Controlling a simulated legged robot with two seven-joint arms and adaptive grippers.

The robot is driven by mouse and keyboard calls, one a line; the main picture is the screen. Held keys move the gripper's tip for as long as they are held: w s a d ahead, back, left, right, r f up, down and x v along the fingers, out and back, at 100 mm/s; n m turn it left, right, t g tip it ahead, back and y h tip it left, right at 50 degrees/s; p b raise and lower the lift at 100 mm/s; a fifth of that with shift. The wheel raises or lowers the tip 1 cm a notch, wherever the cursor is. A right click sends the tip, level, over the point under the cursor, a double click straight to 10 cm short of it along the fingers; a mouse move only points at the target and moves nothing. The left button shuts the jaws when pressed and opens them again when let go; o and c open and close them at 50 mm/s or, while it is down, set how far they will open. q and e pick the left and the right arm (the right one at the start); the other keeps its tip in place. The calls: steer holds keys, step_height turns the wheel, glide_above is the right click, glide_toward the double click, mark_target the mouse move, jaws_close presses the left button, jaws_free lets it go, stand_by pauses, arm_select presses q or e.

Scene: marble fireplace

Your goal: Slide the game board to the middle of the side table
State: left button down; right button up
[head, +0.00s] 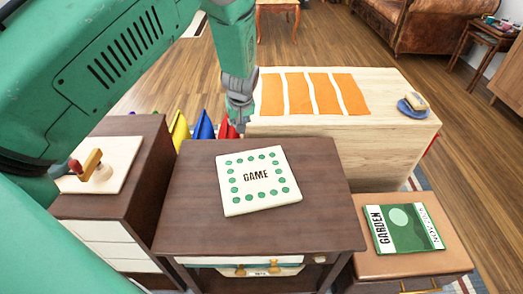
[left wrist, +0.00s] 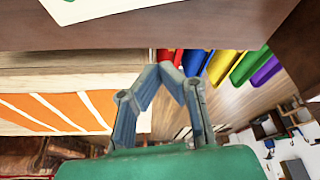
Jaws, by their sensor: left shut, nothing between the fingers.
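The game board (head: 258,203) is a square cream slab with green dots round the word GAME. It lies flat and slightly turned on the dark brown side table (head: 320,205), near mid-width, with bare wood on all sides. A corner of the board (left wrist: 85,10) shows in the left wrist view, beyond the table edge (left wrist: 190,28). My left gripper (head: 239,128) is shut and empty, pointing down by the table's far edge, behind the board and apart from it. Its fingers meet in the left wrist view (left wrist: 172,70). My right gripper is not in view.
A pale wooden bench (head: 330,145) with an orange striped cloth stands behind the table. A brown cabinet (head: 130,210) with a board and wooden toy is at left. A padded stool (head: 415,265) with a green GARDEN book is at right.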

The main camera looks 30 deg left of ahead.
mark_target(240, 151)
arm_select(q)
steer(key=b+x, duration=0.2)
steer(key=x, duration=0.7)
steer(key=shift+a+f, duration=0.25)
steer(key=shift+f, duration=0.1)
steer(key=shift+d+f, duration=0.15)
steer(key=shift+f, duration=0.2)
steer(key=shift+s+d+r, duration=0.15)
steer(key=shift+s+d, duration=0.4)
steer(key=shift+d, duration=0.05)
steer(key=shift+s+d+r, duration=0.15)
steer(key=shift+s+d, duration=0.5)
steer(key=shift+s, duration=0.05)
steer(key=shift+f, duration=0.15)
